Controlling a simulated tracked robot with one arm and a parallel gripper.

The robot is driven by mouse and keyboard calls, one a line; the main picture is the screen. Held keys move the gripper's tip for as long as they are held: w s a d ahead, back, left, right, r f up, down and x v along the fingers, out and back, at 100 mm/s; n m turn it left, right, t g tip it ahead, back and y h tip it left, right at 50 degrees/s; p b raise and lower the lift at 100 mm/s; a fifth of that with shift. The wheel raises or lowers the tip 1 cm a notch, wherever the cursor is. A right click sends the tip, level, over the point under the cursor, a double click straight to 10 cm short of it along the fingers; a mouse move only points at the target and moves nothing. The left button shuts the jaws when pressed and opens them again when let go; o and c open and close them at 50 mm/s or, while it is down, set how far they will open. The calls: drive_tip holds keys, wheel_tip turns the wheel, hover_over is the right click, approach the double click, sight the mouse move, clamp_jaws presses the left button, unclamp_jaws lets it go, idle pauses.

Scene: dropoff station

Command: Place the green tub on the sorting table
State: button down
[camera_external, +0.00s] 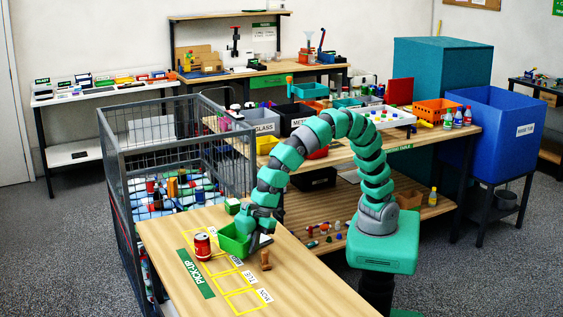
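The green tub (233,241) is a small open box on the front wooden table, beside a red can. My gripper (257,228) reaches down at the tub's right side, close to its rim. Whether its fingers touch or hold the tub cannot be made out. The long wooden table behind, which appears to be the sorting table (436,146), carries several bins and a small green label on its front edge.
The red can (202,246) stands left of the tub and a small brown object (265,260) stands right of it. A wire cage (122,160) of mixed items is behind left. Bins labelled glass (264,124) and metal (297,116) crowd the long table. A blue bin (505,135) stands right.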

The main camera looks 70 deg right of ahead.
drive_tip(key=s+d, duration=0.2)
drive_tip(key=d, duration=0.1)
drive_tip(key=s+d+p, duration=0.1)
drive_tip(key=s+d, duration=0.2)
drive_tip(key=d, duration=0.1)
drive_tip(key=s+d+r, duration=0.1)
drive_tip(key=s+d, duration=0.2)
drive_tip(key=d, duration=0.1)
drive_tip(key=shift+s+r+p, duration=0.1)
drive_tip(key=shift+s+p, duration=0.1)
drive_tip(key=shift+p, duration=0.1)
